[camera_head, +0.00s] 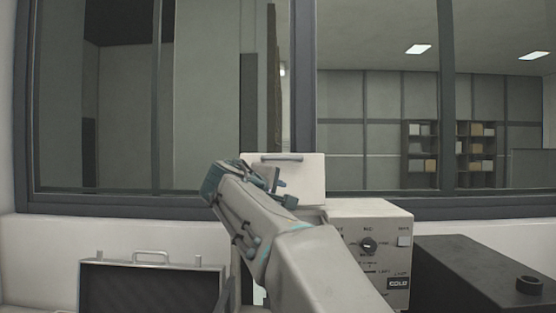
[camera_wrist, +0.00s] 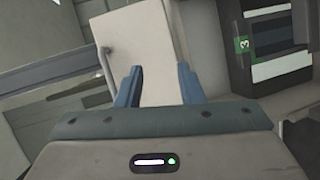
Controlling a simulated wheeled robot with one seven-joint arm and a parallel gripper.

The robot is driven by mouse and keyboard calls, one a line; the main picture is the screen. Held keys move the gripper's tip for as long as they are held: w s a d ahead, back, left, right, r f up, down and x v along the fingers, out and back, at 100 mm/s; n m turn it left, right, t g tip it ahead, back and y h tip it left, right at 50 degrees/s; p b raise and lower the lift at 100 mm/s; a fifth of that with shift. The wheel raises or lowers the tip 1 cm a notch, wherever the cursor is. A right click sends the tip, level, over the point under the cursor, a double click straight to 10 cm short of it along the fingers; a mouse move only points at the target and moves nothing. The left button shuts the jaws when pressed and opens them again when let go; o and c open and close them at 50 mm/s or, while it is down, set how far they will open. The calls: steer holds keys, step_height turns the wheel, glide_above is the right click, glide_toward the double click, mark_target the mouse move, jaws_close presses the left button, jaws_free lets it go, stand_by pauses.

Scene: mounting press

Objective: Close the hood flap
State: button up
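The hood flap (camera_head: 296,172) is a pale panel with a bar handle (camera_head: 281,157) along its top edge. It stands raised behind my arm in the head view, above the pale press housing. My gripper (camera_head: 275,184) is in front of the flap and hides its lower left part. In the wrist view the flap (camera_wrist: 142,45) lies beyond my fingers, with its handle (camera_wrist: 105,64) left of the left finger. My gripper (camera_wrist: 160,82) is open, with nothing between its fingers. I cannot tell whether a finger touches the flap.
A pale control box (camera_head: 372,240) with a knob and a COLD label stands right of my arm. A dark box (camera_head: 480,275) is farther right. An open case (camera_head: 150,285) is at the lower left. A window (camera_head: 200,120) spans the back. The wrist view shows a green "3" label (camera_wrist: 242,44).

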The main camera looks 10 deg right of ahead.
steer(key=n+t+h, duration=0.1)
steer(key=t, duration=0.1)
glide_toward(281, 158)
steer(key=v, duration=0.4)
steer(key=p+x, duration=0.6)
steer(key=x, duration=0.7)
steer(key=shift+p, duration=0.35)
steer(key=shift+w, duration=0.1)
jaws_close()
